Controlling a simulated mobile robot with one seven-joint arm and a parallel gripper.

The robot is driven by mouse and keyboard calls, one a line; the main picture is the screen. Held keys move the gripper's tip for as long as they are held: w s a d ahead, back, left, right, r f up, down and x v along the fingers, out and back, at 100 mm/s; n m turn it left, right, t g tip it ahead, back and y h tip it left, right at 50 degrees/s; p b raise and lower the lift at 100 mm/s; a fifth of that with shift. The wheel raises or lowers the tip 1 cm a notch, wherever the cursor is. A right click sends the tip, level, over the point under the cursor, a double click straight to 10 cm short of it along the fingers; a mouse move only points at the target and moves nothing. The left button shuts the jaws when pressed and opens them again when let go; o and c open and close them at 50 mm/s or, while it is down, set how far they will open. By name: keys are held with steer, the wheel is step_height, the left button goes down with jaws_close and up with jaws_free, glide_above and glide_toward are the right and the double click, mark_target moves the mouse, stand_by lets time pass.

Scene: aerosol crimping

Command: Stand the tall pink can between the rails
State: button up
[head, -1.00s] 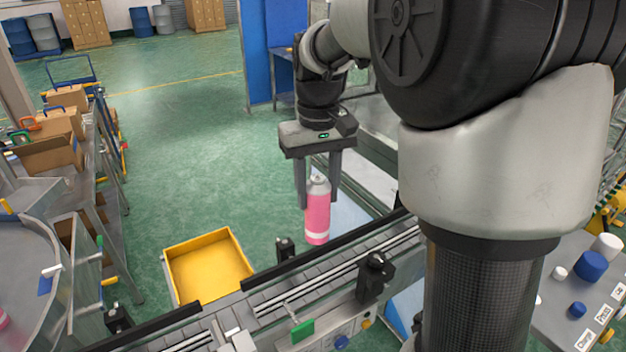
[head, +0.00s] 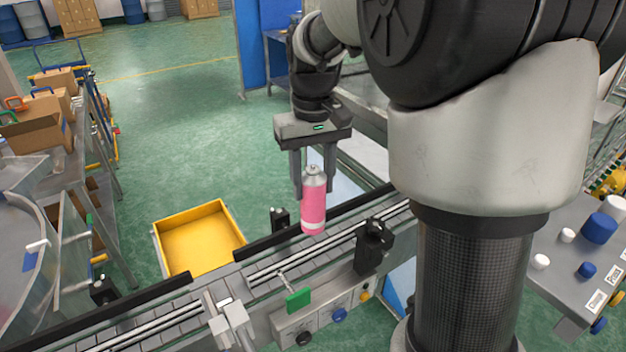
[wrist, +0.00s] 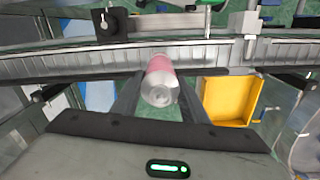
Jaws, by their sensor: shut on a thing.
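The tall pink can (head: 313,203) has a silver top and a pale band near its base. My gripper (head: 313,183) is shut on it near its top and holds it upright or nearly so. The rails (head: 345,240) run along the conveyor (head: 262,265). In the wrist view the can (wrist: 160,80) sits between my gripper's fingers (wrist: 160,95), with its base towards the conveyor.
A yellow bin (head: 200,240) stands on the far side of the conveyor. A black block (head: 373,246) stands at the near rail, and a smaller one (head: 280,219) at the far rail. A green tab (head: 298,299) sticks out in front.

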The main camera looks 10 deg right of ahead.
mark_target(313, 212)
steer(key=shift+f+b, duration=2.25)
steer(key=shift+f, duration=1.85)
steer(key=o, duration=1.4)
steer(key=shift+r, duration=0.1)
step_height(313, 212, up, 17)
steer(key=shift+f+p, duration=0.1)
steer(key=shift+p, duration=1.15)
steer(key=shift+r, duration=0.2)
steer(key=shift+s, duration=0.1)
